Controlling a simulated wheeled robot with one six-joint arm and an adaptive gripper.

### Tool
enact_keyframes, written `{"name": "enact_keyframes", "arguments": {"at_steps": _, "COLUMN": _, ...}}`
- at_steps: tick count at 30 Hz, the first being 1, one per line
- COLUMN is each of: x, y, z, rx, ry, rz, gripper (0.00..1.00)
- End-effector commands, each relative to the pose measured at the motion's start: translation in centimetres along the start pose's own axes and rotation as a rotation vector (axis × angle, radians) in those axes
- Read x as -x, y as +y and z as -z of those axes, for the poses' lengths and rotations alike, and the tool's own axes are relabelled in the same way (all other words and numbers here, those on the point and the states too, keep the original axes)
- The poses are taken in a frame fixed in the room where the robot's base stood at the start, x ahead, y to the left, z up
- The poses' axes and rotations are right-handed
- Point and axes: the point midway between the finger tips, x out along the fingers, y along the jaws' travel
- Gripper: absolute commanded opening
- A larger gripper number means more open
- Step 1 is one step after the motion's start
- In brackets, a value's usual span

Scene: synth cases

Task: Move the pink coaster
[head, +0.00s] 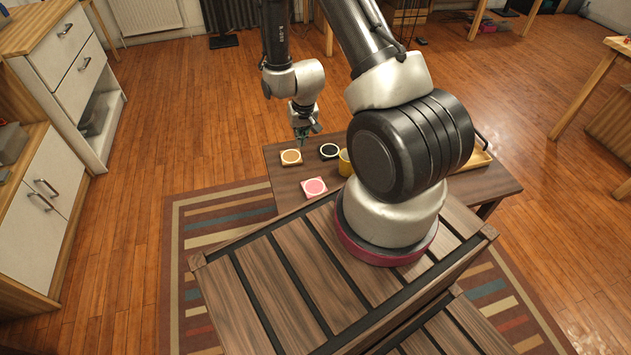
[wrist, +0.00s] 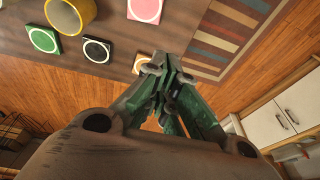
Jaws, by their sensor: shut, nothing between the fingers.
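My gripper (head: 304,139) is shut and empty, above the table's left end near the orange coaster and apart from the pink one. In the wrist view the closed green fingers (wrist: 168,63) partly cover the orange coaster (wrist: 139,61).
A black coaster (head: 329,151) lies right of the orange coaster (head: 291,156). A yellow cup (head: 345,163) stands close by, partly hidden by my arm. The wrist view shows a green coaster (wrist: 43,39). A wooden tray (head: 481,158) sits at the table's right end.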

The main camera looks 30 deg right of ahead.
Motion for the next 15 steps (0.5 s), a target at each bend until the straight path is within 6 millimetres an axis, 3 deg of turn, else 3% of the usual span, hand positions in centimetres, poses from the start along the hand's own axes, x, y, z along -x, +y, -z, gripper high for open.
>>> {"name": "enact_keyframes", "arguments": {"at_steps": 1, "x": -3.4, "y": 0.6, "z": -2.1, "rx": -0.013, "ry": -0.023, "rz": -0.011, "gripper": 0.0}}
{"name": "enact_keyframes", "arguments": {"at_steps": 6, "x": -12.3, "y": 2.6, "z": -8.4, "rx": -0.05, "ry": -0.042, "rz": -0.036, "gripper": 0.0}}
{"name": "enact_keyframes", "arguments": {"at_steps": 10, "x": -16.6, "y": 3.9, "z": -12.8, "rx": -0.068, "ry": -0.049, "rz": -0.05, "gripper": 0.0}}
{"name": "enact_keyframes", "arguments": {"at_steps": 15, "x": -19.1, "y": 4.9, "z": -16.0, "rx": -0.08, "ry": -0.05, "rz": -0.059, "gripper": 0.0}}
